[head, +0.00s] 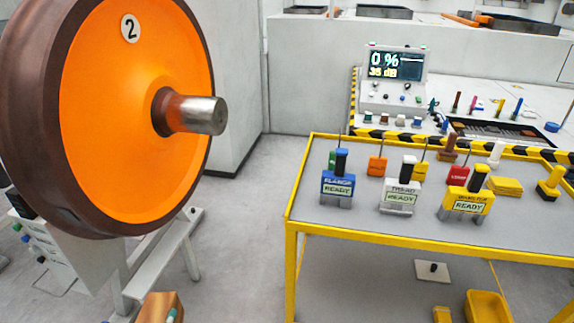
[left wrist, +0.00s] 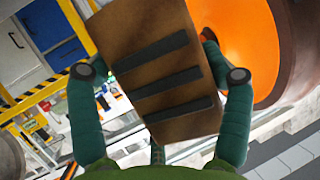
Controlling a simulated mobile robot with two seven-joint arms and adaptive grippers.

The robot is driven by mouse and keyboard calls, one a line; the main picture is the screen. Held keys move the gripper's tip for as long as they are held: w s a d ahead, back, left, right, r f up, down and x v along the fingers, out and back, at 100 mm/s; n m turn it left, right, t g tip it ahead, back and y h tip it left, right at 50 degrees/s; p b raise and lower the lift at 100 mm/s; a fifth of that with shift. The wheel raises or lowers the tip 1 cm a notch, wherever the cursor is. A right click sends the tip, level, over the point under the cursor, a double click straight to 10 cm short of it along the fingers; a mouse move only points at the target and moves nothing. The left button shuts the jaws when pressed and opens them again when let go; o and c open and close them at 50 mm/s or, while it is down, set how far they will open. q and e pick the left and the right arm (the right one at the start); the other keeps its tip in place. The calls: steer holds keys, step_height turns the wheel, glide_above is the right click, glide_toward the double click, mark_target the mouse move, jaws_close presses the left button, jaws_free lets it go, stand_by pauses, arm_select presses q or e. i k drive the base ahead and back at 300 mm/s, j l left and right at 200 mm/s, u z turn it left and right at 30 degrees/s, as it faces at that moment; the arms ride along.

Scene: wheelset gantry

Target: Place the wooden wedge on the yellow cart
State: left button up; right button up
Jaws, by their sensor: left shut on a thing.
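The brown wooden wedge (left wrist: 155,55) fills the middle of the left wrist view, with dark strips across its face. My left gripper (left wrist: 160,74) has its two green fingers on either side of the wedge and is shut on it. In the head view the wedge (head: 158,307) shows at the bottom edge, mostly cut off, left of the yellow cart and below the wheel. The yellow cart (head: 300,215) stands at the right with a grey top and yellow rim. My right gripper is in neither view.
A big orange wheel (head: 120,80) marked 2, with a steel axle end, stands at the left on a grey stand (head: 160,262). The cart top carries blue (head: 338,184), white (head: 400,197) and yellow (head: 467,201) READY devices and smaller items. Its front left corner is bare.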

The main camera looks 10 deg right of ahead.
mark_target(543, 225)
steer(key=k+l, duration=0.1)
steer(key=l, duration=0.4)
steer(key=k+l, duration=0.1)
steer(key=l, duration=0.35)
steer(key=k+l, duration=0.1)
steer(key=l, duration=0.4)
steer(key=k+l, duration=0.1)
steer(key=l, duration=2.4)
steer(key=k, duration=0.05)
